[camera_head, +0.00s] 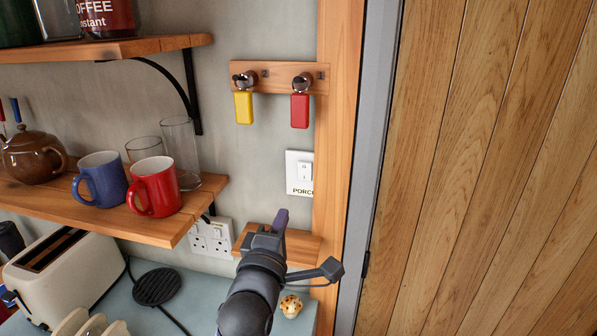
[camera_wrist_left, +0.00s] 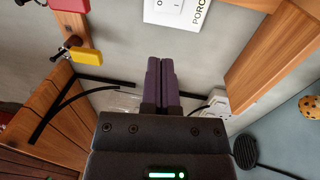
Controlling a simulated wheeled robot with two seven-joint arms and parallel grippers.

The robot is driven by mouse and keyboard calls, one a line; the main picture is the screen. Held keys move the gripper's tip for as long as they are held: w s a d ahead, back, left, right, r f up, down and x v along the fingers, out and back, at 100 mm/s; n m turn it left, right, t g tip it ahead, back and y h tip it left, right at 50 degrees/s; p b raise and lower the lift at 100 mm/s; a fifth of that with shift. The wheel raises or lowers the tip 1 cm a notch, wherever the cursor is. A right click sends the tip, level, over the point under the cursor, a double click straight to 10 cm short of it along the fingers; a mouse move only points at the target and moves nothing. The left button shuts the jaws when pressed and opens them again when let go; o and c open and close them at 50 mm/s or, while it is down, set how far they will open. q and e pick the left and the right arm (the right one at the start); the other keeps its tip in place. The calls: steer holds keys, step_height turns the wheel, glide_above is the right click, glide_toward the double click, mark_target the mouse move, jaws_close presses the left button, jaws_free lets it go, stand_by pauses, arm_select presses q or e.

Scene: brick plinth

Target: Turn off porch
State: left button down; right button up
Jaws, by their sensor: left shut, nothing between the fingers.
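The white porch switch (camera_head: 300,172) is on the wall beside the wooden door frame. Its label reads "PORC", with the last letter cut off at the frame's edge. My right gripper is not in view.
A yellow tag (camera_head: 243,107) and a red tag (camera_head: 300,110) hang on a hook rail above the switch. A shelf with a blue mug (camera_head: 100,180) and a red mug (camera_head: 156,187) is to the left. A small wooden ledge (camera_head: 302,246) is behind my gripper.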

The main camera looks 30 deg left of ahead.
mark_target(302, 167)
arm_select(q)
steer(key=x, duration=1.4)
steer(key=shift+p, duration=0.3)
